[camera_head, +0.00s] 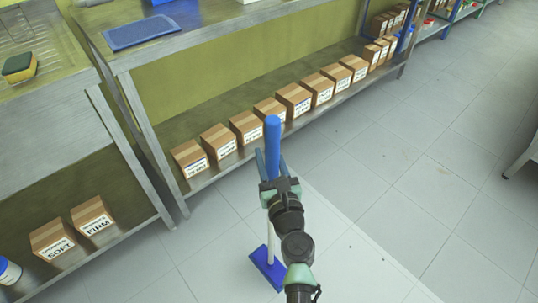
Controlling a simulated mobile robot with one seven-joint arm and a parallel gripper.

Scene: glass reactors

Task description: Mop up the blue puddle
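A mop with a blue handle (272,145) stands nearly upright in front of my arm. Its white pole runs down to a flat blue mop head (267,268) on or just above the floor; I cannot tell if it touches. My gripper (272,168) has its fingers on both sides of the blue handle and appears shut on it. My arm hides part of the pole. I see no blue puddle in this view.
A long metal shelf bench (200,55) with a row of cardboard boxes (246,127) on its lower shelf stands behind the mop. Two more boxes (92,217) sit at lower left. Tiled floor (400,190) is open at right.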

